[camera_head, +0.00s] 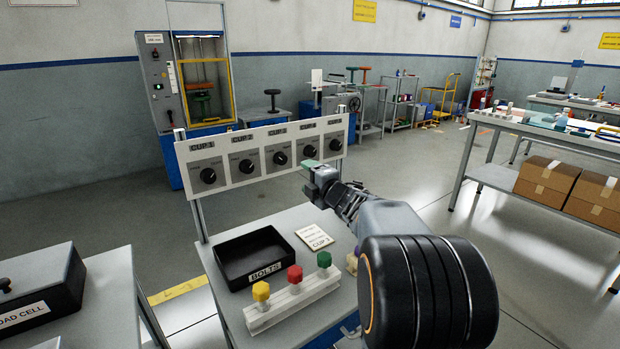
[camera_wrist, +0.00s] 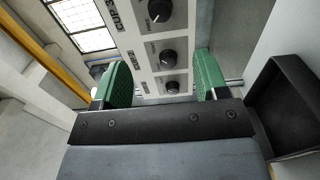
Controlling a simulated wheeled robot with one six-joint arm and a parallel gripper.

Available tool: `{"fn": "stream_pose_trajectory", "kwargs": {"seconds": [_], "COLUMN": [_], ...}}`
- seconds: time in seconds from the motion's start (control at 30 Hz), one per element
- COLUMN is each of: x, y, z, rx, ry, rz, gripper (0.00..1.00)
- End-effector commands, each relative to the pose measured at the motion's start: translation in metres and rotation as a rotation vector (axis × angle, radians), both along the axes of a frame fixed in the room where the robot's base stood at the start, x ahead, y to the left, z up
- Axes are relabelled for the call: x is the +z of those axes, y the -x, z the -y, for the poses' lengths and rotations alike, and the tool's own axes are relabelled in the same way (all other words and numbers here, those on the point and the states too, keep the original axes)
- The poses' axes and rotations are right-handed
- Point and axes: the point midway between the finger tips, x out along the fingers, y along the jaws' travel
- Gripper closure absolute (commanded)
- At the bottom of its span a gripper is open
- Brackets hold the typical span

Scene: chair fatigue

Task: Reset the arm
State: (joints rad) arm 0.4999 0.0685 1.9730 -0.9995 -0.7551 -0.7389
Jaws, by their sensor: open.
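My gripper (camera_head: 313,178) is in front of the right part of a white panel (camera_head: 262,131), near the knobs under CUP 4 and CUP 5. The panel carries a row of several black knobs, each under a CUP label. In the wrist view the two green fingertips of my gripper (camera_wrist: 162,84) stand apart with nothing between them. Several knobs, one of them the middle black knob (camera_wrist: 170,57), show beyond the fingers. My arm reaches in from the lower right in the head view.
Below the panel, a table (camera_head: 220,318) holds a black BOLTS tray (camera_head: 226,273), a CUP 3 card (camera_head: 315,237) and a white block (camera_head: 290,302) with yellow, red and green bolts. A LOAD CELL box (camera_head: 40,290) stands left. Cardboard boxes (camera_head: 547,180) sit on a right-hand shelf.

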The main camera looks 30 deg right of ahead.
Motion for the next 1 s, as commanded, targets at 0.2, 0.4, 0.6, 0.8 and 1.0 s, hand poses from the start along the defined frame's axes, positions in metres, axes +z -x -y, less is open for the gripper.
{"fn": "stream_pose_trajectory", "kwargs": {"seconds": [0.2, 0.4, 0.6, 0.8, 1.0], "x": [0.0, 0.017, 0.071, 0.096, 0.098], "y": [0.0, 0.002, 0.028, 0.095, 0.176], "z": [0.0, -0.004, -0.021, -0.059, -0.11], "rx": [0.0, -0.041, -0.27, -0.57, -0.823], "ry": [0.0, -0.049, -0.35, -0.779, -1.108], "rz": [0.0, -0.021, -0.168, -0.437, -0.739], "gripper": [0.33, 0.33, 0.33, 0.33, 0.33]}}
